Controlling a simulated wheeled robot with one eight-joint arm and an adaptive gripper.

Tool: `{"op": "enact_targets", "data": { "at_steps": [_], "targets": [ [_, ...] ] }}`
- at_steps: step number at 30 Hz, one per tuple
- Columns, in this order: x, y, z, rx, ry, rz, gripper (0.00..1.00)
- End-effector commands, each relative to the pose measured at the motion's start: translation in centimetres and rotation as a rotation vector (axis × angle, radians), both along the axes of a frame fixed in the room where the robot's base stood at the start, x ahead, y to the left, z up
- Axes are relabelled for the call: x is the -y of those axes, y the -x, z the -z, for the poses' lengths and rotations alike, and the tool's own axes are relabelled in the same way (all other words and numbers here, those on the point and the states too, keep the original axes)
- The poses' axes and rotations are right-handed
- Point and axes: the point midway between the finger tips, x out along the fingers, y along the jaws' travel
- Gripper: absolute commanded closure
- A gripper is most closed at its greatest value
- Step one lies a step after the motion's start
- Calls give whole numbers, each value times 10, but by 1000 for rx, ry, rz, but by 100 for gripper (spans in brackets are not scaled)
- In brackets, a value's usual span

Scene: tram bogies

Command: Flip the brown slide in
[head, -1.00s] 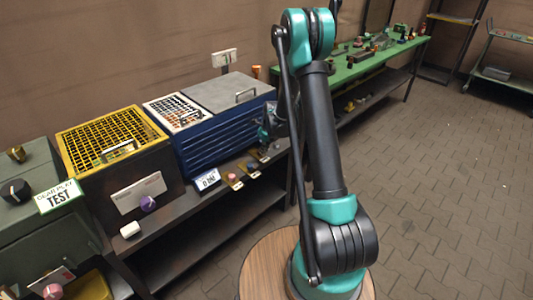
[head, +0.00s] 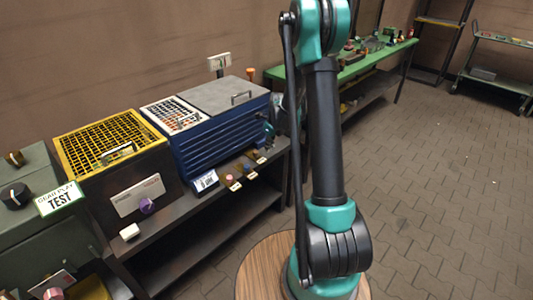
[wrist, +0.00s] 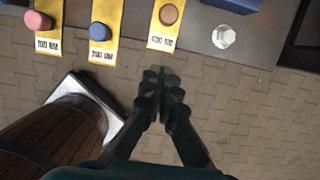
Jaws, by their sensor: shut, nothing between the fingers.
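The brown slide (wrist: 168,14) is a round brown knob on a yellow plate whose label seems to read 400 RPM, at the top of the wrist view. In the head view the brown slide (head: 260,159) is the farthest of the three on the front edge of the blue box's bench. My gripper (wrist: 160,75) is shut and empty, below the brown slide in the wrist view and apart from it.
A pink knob (wrist: 38,20) and a blue knob (wrist: 101,32) sit on like plates to the left. A pale hexagonal bolt (wrist: 223,36) is to the right. A wooden barrel-like thing (wrist: 50,140) is below left. The blue box (head: 215,135) stands behind the slides.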

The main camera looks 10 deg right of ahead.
Motion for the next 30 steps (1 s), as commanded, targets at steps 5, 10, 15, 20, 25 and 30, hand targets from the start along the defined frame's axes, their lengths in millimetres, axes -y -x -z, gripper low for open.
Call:
{"op": "enact_targets", "data": {
  "at_steps": [5, 10, 15, 20, 25, 30],
  "targets": [
    [3, 5, -23, 0, 0, 0, 100],
    [5, 7, -33, 0, 0, 0, 100],
    [5, 7, -35, 0, 0, 0, 100],
    [5, 7, -35, 0, 0, 0, 100],
    [6, 15, -41, 12, 14, -54, 100],
    [8, 52, -64, 67, 89, -325, 100]
  ]
}}
